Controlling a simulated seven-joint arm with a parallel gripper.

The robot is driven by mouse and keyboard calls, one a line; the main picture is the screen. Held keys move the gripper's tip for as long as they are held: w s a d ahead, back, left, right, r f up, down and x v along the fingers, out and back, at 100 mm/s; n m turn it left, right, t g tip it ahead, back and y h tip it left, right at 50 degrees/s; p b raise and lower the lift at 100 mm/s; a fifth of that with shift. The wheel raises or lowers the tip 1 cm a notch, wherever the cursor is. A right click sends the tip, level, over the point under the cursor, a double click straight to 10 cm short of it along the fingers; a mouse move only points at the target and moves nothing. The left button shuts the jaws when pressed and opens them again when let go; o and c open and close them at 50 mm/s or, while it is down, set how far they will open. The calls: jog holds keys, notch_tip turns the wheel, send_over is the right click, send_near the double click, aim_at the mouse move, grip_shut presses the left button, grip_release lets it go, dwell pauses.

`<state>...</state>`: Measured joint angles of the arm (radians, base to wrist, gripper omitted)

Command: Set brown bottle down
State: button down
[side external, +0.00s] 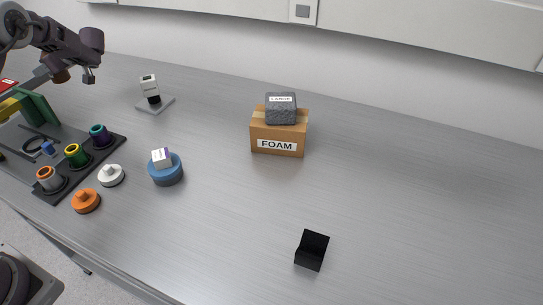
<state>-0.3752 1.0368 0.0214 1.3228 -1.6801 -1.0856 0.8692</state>
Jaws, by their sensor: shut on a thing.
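My gripper (66,67) is at the far upper left of the side external view, under my dark arm, above the back left of the bench. It is shut on a small brown thing, which I take to be the brown bottle (61,76). The bottle's upper part is hidden by my wrist and fingers. It appears to hang above the bench surface, but the gap below it is hard to judge. The fingertips are too small to see clearly.
A black plate (113,157) holds several coloured ringed pieces at left. A grey pad (166,106) with a white-and-black block, a blue round piece (167,176), white and orange knobs, a FOAM box (278,133) and a black holder (311,250) stand around. The bench's right side is clear.

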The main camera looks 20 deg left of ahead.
jog(key=r, duration=0.2)
jog(key=w+d+r, duration=0.1)
jog(key=r, duration=0.1)
jog(key=shift+r, duration=0.1)
jog(key=w+d+m+t+h, duration=0.2)
jog(key=w+d+m+t, duration=0.3)
jog(key=d, duration=0.9)
jog(key=w+d+m+t+h, duration=0.1)
jog(key=w+d+m+t, duration=0.2)
jog(key=w+d, duration=0.75)
jog(key=w+d+m+t+h, duration=0.2)
jog(key=d+m+t, duration=0.15)
jog(key=d, duration=1.35)
jog(key=s+d+m+t+h, duration=0.2)
jog(key=d+m+h, duration=0.1)
jog(key=d, duration=0.9)
jog(key=s+d+m+t+h, duration=0.1)
jog(key=s+d+m+h, duration=0.15)
jog(key=d, duration=0.85)
jog(key=s+d+m+h, duration=0.25)
jog(key=s+d, duration=0.25)
jog(key=d, duration=0.4)
jog(key=s+d+m+h, duration=0.25)
jog(key=s+d, duration=0.35)
jog(key=d, duration=0.3)
jog(key=shift+h, duration=0.45)
notch_tip(320, 180, down, 15)
jog(key=shift+f, duration=0.1)
